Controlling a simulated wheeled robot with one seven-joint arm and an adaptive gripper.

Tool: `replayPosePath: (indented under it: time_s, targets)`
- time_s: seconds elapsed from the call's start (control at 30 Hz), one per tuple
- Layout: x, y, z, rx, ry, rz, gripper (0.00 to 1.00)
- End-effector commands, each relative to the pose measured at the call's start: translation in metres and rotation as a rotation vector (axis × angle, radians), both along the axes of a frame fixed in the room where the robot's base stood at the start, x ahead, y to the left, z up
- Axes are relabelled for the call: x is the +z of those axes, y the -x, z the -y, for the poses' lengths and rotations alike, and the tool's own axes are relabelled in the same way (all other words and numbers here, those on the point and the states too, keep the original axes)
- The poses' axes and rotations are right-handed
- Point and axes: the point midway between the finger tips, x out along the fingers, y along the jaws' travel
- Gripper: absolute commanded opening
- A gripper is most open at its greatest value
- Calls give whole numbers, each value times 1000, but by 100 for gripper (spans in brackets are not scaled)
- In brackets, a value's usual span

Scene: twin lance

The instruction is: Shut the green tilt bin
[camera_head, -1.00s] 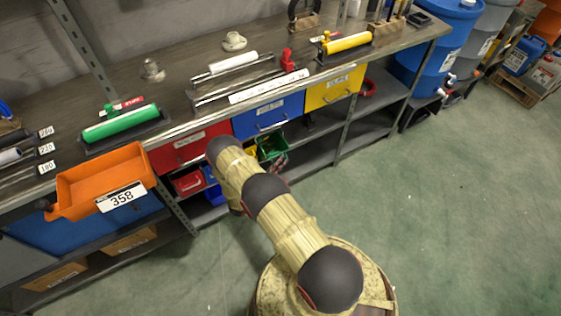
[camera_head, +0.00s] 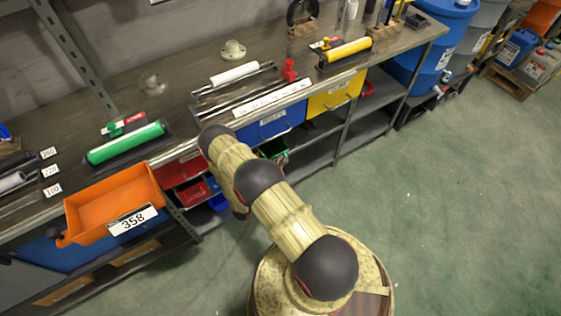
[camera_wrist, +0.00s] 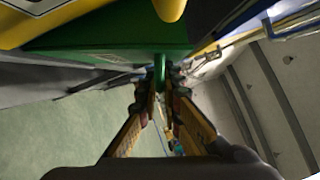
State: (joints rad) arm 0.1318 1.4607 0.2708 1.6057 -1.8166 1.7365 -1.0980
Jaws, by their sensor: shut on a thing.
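The green tilt bin (camera_head: 273,148) hangs under the bench, below the blue drawer, partly hidden behind my arm in the head view. In the wrist view the green bin (camera_wrist: 110,42) fills the upper left, and a green part of it reaches down between my fingertips. My gripper (camera_wrist: 160,88) is shut on this green part. In the head view my gripper is hidden by my arm or too small to make out. How far the bin is tilted cannot be told.
Red bins (camera_head: 192,194) and a blue bin (camera_head: 219,202) sit left of my arm. A blue drawer (camera_head: 268,124) and a yellow drawer (camera_head: 334,96) are above. An orange tray (camera_head: 116,204) juts out at left. The floor (camera_head: 450,200) at right is clear.

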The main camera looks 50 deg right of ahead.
Motion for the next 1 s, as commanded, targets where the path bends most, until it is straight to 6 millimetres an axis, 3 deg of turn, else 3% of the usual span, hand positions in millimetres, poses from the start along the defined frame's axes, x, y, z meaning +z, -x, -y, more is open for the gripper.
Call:
replayPosePath:
  time_s: [0.07,0.1,0.4,0.77,1.0]
  targets:
    - [-2,1,0,1,-3,-2,0]
    - [-2,1,0,1,-3,-2,9]
    - [-1,0,0,0,-1,0,26]
    - [-1,0,-4,0,-1,1,26]
    - [-5,4,-38,6,-1,-1,26]
